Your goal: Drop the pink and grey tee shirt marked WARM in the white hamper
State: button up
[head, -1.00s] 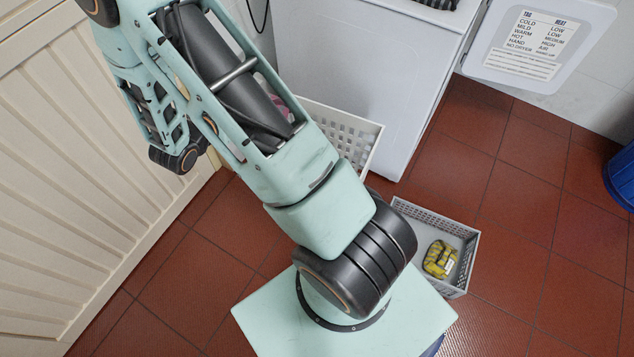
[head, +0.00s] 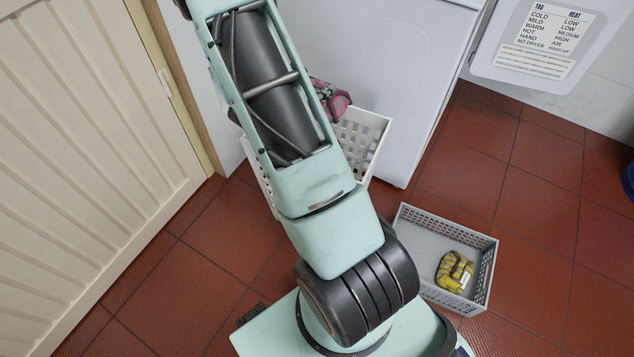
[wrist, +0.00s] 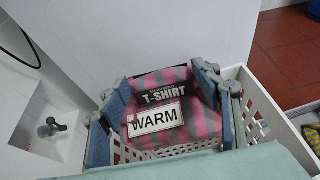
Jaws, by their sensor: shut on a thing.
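The pink and grey striped tee shirt (wrist: 198,122) shows in the wrist view as a folded bundle with labels reading T-SHIRT and WARM. My gripper (wrist: 160,108) is shut on it, with a blue-grey finger on each side. In the head view part of the shirt (head: 335,101) shows beside my arm, which hides the gripper. The white hamper (head: 376,124) has slotted walls and stands on the floor against the white machine. Its rim (wrist: 240,75) and slotted wall show around and below the shirt in the wrist view. The shirt overlaps the hamper opening; its exact height cannot be told.
A grey basket (head: 408,225) with a yellow and grey bundle (head: 455,271) stands right of the hamper. A white machine (head: 405,75) is behind the hamper. A cream slatted door (head: 85,150) is at the left.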

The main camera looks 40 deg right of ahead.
notch_tip(320, 180, down, 5)
jog(key=b, duration=0.3)
jog(key=o, duration=1.9)
jog(key=shift+f, duration=0.1)
jog(key=shift+a, duration=0.15)
jog(key=v, duration=1.2)
